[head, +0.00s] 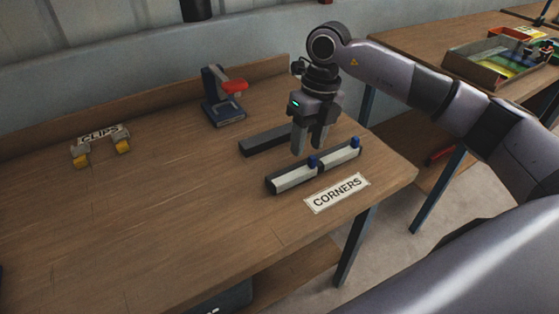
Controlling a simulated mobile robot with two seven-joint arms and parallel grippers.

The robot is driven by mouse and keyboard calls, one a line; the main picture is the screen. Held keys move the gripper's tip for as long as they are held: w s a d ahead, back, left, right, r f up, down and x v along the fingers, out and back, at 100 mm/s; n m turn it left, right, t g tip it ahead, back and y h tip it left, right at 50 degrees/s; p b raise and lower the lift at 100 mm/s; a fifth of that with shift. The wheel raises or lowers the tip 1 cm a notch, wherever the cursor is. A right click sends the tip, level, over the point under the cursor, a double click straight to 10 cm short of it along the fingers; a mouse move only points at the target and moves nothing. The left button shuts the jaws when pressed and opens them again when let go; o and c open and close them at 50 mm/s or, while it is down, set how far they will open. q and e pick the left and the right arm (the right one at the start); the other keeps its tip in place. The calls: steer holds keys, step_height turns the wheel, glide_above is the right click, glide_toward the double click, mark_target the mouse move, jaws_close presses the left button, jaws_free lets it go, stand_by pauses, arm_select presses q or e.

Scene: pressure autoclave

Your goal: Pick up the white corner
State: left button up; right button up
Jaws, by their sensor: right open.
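Two white corner pieces lie end to end in a dark holder by the right edge of the wooden table. The left white corner (294,179) is nearer to me, and the right white corner (341,159) lies beyond it. Each shows a small blue part at its far end. My right gripper (308,148) points down with its fingers apart and nothing between them. Its fingertips appear just behind the corners, near the blue part at the middle of the row; I cannot tell their exact height. My left gripper is out of view.
A "CORNERS" label (338,194) lies in front of the holder. A dark bar (271,142) lies behind. A dark stand with a red part (233,87) and yellow clips (81,159) by a "CLIPS" label stand farther left. The table's front left is clear.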

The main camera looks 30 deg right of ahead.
mark_target(312, 156)
steer(key=shift+m+h, duration=0.3)
steer(key=shift+h, duration=0.5)
steer(key=f, duration=0.1)
steer(key=w+d+f, duration=0.1)
steer(key=f, duration=0.1)
steer(key=d+f, duration=0.1)
steer(key=shift+w+d+f+p, duration=0.1)
steer(key=shift+w+f+p, duration=0.05)
steer(key=shift+p, duration=0.25)
steer(key=shift+f, duration=0.5)
jaws_close()
